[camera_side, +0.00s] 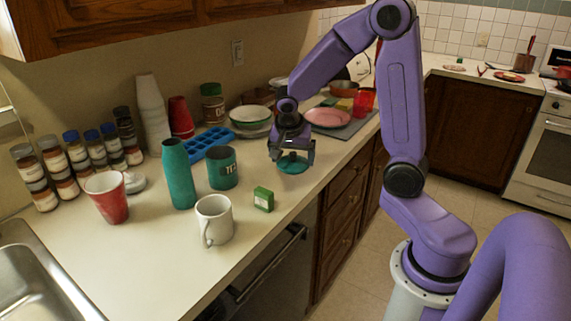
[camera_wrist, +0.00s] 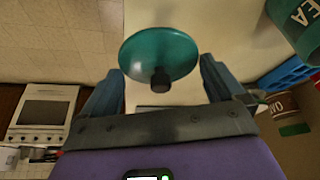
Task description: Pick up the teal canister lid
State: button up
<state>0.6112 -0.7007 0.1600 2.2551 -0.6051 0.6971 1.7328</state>
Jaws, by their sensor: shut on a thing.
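The teal canister lid (camera_side: 293,164) is a round disc near the counter's front edge, under my gripper (camera_side: 292,150). In the wrist view the lid (camera_wrist: 160,48) faces me with its dark knob between the fingers of my gripper (camera_wrist: 162,82). My gripper is shut on the lid at the knob. The side view does not clearly show whether the lid touches the counter. The open teal canister (camera_side: 222,172) with pale lettering stands to the left, and its lettered side shows at the upper right in the wrist view (camera_wrist: 298,28).
Behind are a blue tray (camera_side: 208,141) and stacked bowls (camera_side: 251,120). A pink plate (camera_side: 327,118) lies to the right. Bare counter surrounds the green box.

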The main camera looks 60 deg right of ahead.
jog(key=s+a+r, duration=0.3)
jog(key=s+r, duration=0.2)
jog(key=s, duration=0.4)
jog(key=w+a+r+n+t+y, duration=0.1)
jog(key=w+a+r+n, duration=0.15)
jog(key=w, duration=1.15)
jog(key=w+a+r+n+t, duration=0.1)
jog(key=w+a+r+n, duration=0.15)
jog(key=w, duration=1.15)
notch_tip(320, 180, down, 7)
jog(key=shift+a, duration=0.15)
jog(key=shift+f, duration=0.15)
dwell(1.2)
jog(key=o, duration=0.6)
jog(key=shift+o, duration=0.2)
